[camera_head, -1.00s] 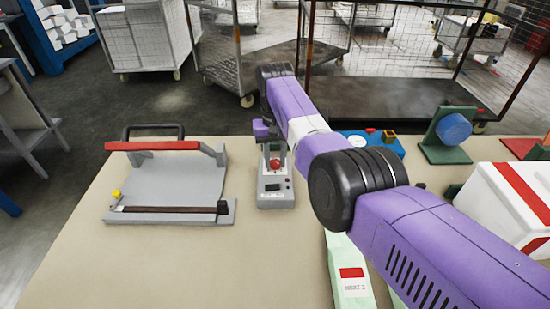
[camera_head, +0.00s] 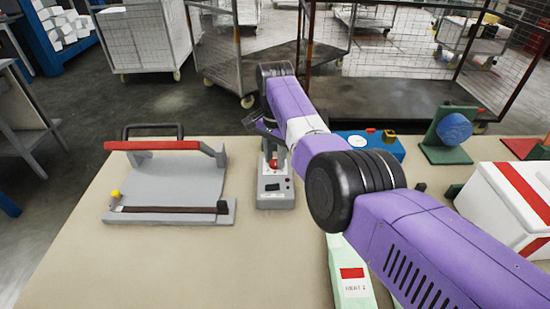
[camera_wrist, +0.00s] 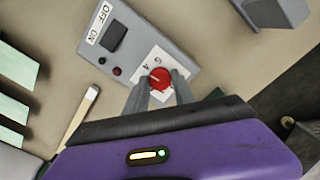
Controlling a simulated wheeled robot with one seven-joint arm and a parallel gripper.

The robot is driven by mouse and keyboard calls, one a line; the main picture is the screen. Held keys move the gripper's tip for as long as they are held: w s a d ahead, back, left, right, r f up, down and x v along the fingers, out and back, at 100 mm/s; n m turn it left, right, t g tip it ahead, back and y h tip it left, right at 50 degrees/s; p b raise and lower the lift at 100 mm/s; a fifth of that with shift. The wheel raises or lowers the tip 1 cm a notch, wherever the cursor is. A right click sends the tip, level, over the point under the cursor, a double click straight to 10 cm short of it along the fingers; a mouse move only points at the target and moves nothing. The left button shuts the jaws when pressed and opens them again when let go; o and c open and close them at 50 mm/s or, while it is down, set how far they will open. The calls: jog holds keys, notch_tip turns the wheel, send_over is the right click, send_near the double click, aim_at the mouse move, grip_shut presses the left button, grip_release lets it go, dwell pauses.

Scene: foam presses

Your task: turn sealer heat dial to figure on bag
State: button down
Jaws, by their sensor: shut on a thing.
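The grey control box (camera_head: 275,191) stands on the table with a red dial (camera_head: 274,164) on top. In the wrist view the dial (camera_wrist: 161,78) sits on a white plate with printed figures, a 4 among them, and has a pale pointer mark toward the picture's left. My gripper (camera_wrist: 164,82) is shut on the dial, one finger on each side; the fingers hide part of the plate. A pale green bag (camera_head: 346,258) lies at the front. Its label (camera_head: 352,284) has a red block and reads HEAT with a small figure, perhaps 2.
A grey sealer frame (camera_head: 168,183) with a red bar lies left of the box. A blue block (camera_head: 370,145), a green stand (camera_head: 447,138) and a white bin (camera_head: 505,205) are to the right. The table's front left is clear.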

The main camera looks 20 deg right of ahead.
aim_at(275, 162)
jog(key=shift+r+m, duration=0.1)
jog(key=shift+m, duration=0.5)
jog(key=c, duration=1.1)
grip_release()
jog(key=shift+o, duration=0.2)
notch_tip(275, 162, up, 8)
jog(key=shift+f+b, duration=0.15)
jog(key=shift+b, duration=0.25)
